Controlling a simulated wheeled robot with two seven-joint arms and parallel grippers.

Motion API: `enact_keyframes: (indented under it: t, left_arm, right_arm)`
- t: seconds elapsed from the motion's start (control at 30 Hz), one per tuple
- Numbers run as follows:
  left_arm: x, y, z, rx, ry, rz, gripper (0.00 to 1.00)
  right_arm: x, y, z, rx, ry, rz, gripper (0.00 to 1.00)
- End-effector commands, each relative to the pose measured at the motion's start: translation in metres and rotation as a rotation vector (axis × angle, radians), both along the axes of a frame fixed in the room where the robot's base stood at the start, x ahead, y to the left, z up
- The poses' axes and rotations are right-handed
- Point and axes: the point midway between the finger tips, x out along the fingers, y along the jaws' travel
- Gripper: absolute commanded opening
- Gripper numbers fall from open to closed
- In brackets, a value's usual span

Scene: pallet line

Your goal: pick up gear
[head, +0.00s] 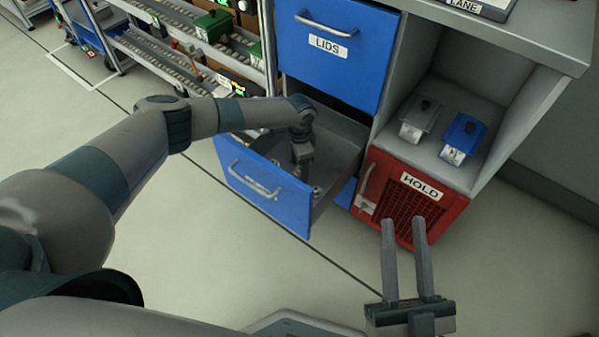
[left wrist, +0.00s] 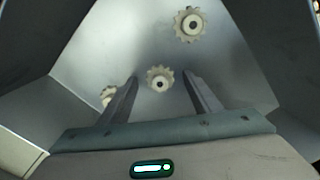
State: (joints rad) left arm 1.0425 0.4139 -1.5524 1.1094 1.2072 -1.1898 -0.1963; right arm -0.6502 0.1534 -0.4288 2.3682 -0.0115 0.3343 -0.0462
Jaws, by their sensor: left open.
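Several pale toothed gears lie on the grey floor of the open drawer. In the left wrist view one gear (left wrist: 160,79) lies between and beyond my left fingertips, a second gear (left wrist: 189,25) lies further up, and a third gear (left wrist: 108,95) is partly hidden by the left finger. My left gripper (left wrist: 162,85) is open and empty, reaching down into the drawer; it also shows in the head view (head: 304,172). The gears are mostly hidden by my arm and the drawer front there. My right gripper (head: 405,225) is open and empty, in front of the cabinet.
The open blue-fronted drawer (head: 262,192) has walls around my left gripper. Above it is the shut LIDS drawer (head: 328,50). To the right are the red HOLD door (head: 410,200) and a shelf with a grey box (head: 418,120) and a blue box (head: 463,138). Racks stand at upper left.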

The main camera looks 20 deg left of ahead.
Motion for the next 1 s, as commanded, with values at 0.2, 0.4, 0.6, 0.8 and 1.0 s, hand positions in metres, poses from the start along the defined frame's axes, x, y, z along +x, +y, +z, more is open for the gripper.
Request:
enact_keyframes:
  t: [0.2, 0.4, 0.6, 0.8, 1.0]
  left_arm:
    - [0.0, -0.0003, 0.0002, 0.0, 0.0, 0.0, 0.58]
    - [0.0, -0.0003, 0.0003, 0.0, 0.0, 0.0, 0.58]
    - [0.0, -0.0003, 0.0003, 0.0, 0.0, 0.0, 0.15]
    - [0.0, -0.0004, 0.0004, 0.0, 0.0, 0.0, 0.14]
    - [0.0002, -0.0004, 0.0032, -0.001, -0.001, 0.0, 0.14]
  right_arm:
    - [0.0, 0.0, 0.0001, 0.0, 0.0, 0.0, 0.31]
    - [0.0001, 0.0, 0.0, 0.0, 0.001, 0.0, 0.31]
    - [0.0001, 0.0001, 0.0, -0.001, 0.001, 0.001, 0.31]
    - [0.0001, 0.0002, -0.0001, -0.001, 0.001, 0.001, 0.31]
    - [0.0007, 0.0004, -0.0002, -0.003, 0.006, 0.002, 0.31]
